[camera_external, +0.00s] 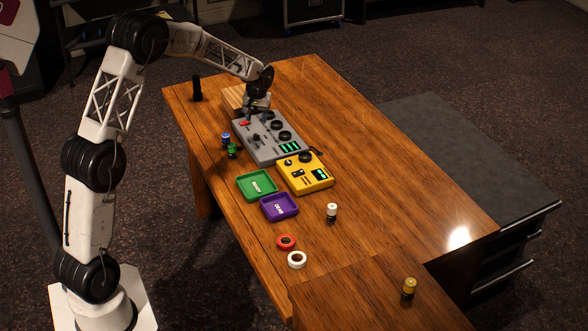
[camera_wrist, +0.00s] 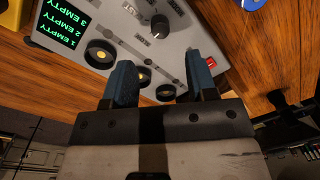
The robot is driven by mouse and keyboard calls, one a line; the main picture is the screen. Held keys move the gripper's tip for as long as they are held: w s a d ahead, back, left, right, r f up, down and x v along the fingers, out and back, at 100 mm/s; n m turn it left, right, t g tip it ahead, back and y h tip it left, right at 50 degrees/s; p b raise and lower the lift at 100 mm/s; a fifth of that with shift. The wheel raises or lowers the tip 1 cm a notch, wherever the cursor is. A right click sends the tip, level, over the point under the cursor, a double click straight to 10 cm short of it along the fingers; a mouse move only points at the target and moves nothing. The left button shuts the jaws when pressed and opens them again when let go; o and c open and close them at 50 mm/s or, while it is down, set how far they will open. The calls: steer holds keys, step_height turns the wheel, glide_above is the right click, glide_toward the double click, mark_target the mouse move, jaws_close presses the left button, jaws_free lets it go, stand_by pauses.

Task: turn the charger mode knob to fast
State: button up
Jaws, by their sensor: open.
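A grey charger-like device (camera_external: 262,148) sits on the wooden desk, with a green-lit display. In the wrist view its display (camera_wrist: 60,25) reads EMPTY for 1, 2 and 3. The knob also shows in the external view (camera_external: 256,138). My gripper (camera_external: 257,108) is over the device's far end. In the wrist view my gripper (camera_wrist: 163,68) is open and empty, its blue fingertips apart from the knob. A red switch (camera_wrist: 210,63) is beside the right finger.
A yellow device (camera_external: 310,180) stands against the grey one's near end. Green (camera_external: 257,199) and purple (camera_external: 267,211) trays lie nearby. Small blue (camera_external: 225,138) and green (camera_external: 232,154) cylinders stand beside the grey device. The desk's right side is largely clear.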

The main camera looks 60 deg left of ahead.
mark_target(257, 135)
steer(key=shift+f, duration=0.1)
steer(key=shift+s+a+f, duration=0.1)
steer(key=shift+s+f, duration=0.05)
steer(key=shift+f, duration=3.65)
steer(key=c, duration=0.9)
